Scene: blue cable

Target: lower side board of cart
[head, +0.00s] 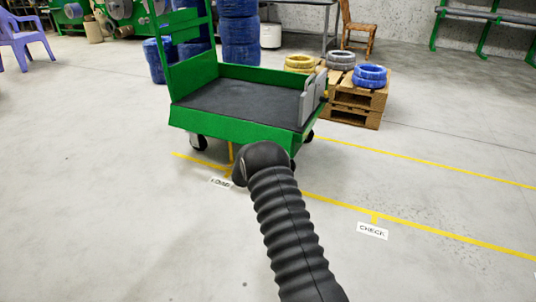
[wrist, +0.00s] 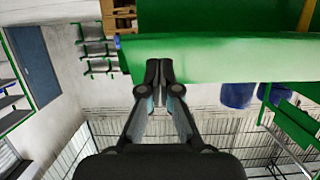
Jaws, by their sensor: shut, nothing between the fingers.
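The green cart (head: 245,98) stands ahead in the head view, with a dark flat bed and a tall green frame at its left end. Its near-side green board (head: 235,130) runs along the front edge, slanting outward below bed level. A low green board (head: 268,75) stands upright along the far side. A grey panel (head: 308,97) stands at the right end. In the wrist view, my gripper (wrist: 159,68) is shut and empty, its fingertips overlapping the lower edge of a green panel (wrist: 225,58); contact is unclear. My arm hides the gripper in the head view.
Wooden pallets (head: 353,104) bearing blue, yellow and grey coils stand right of the cart. Yellow floor lines (head: 430,228) pass a LOAD label and a CHECK label (head: 372,230). The floor in front and to the left is clear.

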